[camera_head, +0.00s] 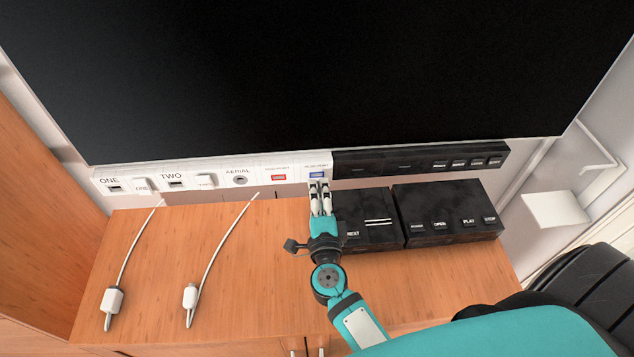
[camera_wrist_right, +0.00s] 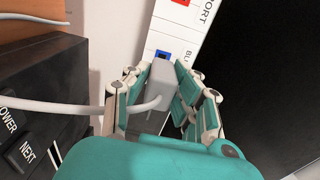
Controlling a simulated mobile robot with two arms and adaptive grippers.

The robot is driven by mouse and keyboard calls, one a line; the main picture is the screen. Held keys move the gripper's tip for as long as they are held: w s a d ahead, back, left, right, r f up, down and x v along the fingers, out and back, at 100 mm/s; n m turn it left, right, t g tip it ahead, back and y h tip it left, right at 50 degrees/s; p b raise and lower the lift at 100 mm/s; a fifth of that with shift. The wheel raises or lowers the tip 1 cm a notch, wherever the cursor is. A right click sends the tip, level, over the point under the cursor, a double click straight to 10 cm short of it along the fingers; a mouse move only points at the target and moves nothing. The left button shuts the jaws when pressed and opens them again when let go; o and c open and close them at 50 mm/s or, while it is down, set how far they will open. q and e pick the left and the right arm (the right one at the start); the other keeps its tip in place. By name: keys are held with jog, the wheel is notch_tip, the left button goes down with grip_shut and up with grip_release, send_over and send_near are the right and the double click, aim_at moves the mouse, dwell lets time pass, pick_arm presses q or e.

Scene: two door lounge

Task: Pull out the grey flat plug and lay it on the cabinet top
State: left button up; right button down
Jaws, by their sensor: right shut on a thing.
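The grey flat plug (camera_wrist_right: 152,88) shows in the right wrist view, right at the blue port (camera_wrist_right: 163,55) of the white socket strip. Its grey cable (camera_wrist_right: 60,106) runs off to the left. My right gripper (camera_wrist_right: 155,97) is shut on the plug, with a finger on each side. I cannot tell whether the plug's tip is inside the port. In the head view my right gripper (camera_head: 320,190) is just below the blue port (camera_head: 317,175) and hides the plug. The wooden cabinet top (camera_head: 250,290) lies below it. My left gripper is not in view.
Two black boxes (camera_head: 365,235) (camera_head: 445,228) with buttons stand on the cabinet top right of my gripper. Two white cables with plugs (camera_head: 112,300) (camera_head: 190,297) lie on the left. Bare wood lies between them and my arm. A large black screen (camera_head: 320,70) hangs above.

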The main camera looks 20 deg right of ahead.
aim_at(320, 201)
jog(key=shift+v, duration=1.7)
